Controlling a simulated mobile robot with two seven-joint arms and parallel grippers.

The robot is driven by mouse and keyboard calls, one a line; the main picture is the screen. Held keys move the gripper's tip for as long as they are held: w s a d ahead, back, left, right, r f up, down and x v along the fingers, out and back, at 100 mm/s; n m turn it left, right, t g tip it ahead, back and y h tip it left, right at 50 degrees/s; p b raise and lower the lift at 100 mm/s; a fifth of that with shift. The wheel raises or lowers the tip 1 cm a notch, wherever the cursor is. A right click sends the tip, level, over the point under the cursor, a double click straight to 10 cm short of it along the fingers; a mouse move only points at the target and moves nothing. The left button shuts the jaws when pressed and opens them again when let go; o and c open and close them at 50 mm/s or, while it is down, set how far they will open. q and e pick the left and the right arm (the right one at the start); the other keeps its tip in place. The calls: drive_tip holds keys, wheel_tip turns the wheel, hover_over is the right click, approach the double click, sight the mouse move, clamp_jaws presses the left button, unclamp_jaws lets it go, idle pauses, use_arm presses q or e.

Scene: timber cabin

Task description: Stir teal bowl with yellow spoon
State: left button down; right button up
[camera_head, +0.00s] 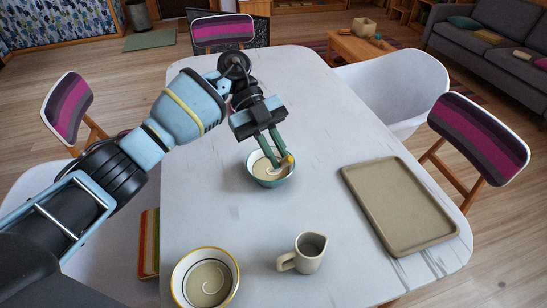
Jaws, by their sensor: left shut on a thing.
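The teal bowl (271,181) stands on the white table, with pale cream contents inside. My left gripper (280,158) is above the bowl, its green fingers pointing down at the bowl's right side. It is shut on the yellow spoon (288,161), of which only a small yellow part shows at the fingertips by the bowl's rim. The rest of the spoon is hidden by the fingers or too small to tell. My right gripper is not in view.
A white bowl with a yellow rim (180,275) and a beige jug (305,253) stand at the table's near side. A tan tray (398,205) lies at the right. Chairs surround the table (335,140). A striped item (149,243) lies at the left edge.

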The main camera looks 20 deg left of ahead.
use_arm(q)
drive_tip(key=n+t+h, duration=0.1)
drive_tip(key=w+n+t+h, duration=0.1)
drive_tip(key=n, duration=0.1)
drive_tip(key=shift+w+a+n+t+h, duration=0.15)
drive_tip(key=shift+w+n+t+h, duration=0.15)
drive_tip(key=shift+h, duration=0.1)
drive_tip(key=w+n+t, duration=0.1)
drive_tip(key=n+t+h, duration=0.1)
drive_tip(key=shift+w+r+n+t, duration=0.2)
drive_tip(key=shift+w+n+t, duration=0.1)
drive_tip(key=shift+w, duration=0.05)
drive_tip(key=shift+w+a+r+n+t+h+b, duration=0.1)
drive_tip(key=shift+w+r+n+t+h+b, duration=0.15)
drive_tip(key=shift+w+n+t, duration=0.45)
drive_tip(key=shift+w+a+n+t+h+b, duration=0.1)
drive_tip(key=shift+w+n+t+h, duration=0.4)
drive_tip(key=shift+t, duration=0.4)
drive_tip(key=shift+s, duration=0.1)
drive_tip(key=shift+w+a+f+b, duration=0.3)
drive_tip(key=shift+a+f+b, duration=0.25)
drive_tip(key=shift+f+b, duration=0.8)
drive_tip(key=shift+w+a+f+b, duration=0.25)
drive_tip(key=shift+a+f+b, duration=0.55)
drive_tip(key=shift+f, duration=0.9)
drive_tip(key=shift+w+a+f+b, duration=0.35)
drive_tip(key=shift+f+b, duration=0.95)
drive_tip(key=shift+f, duration=0.25)
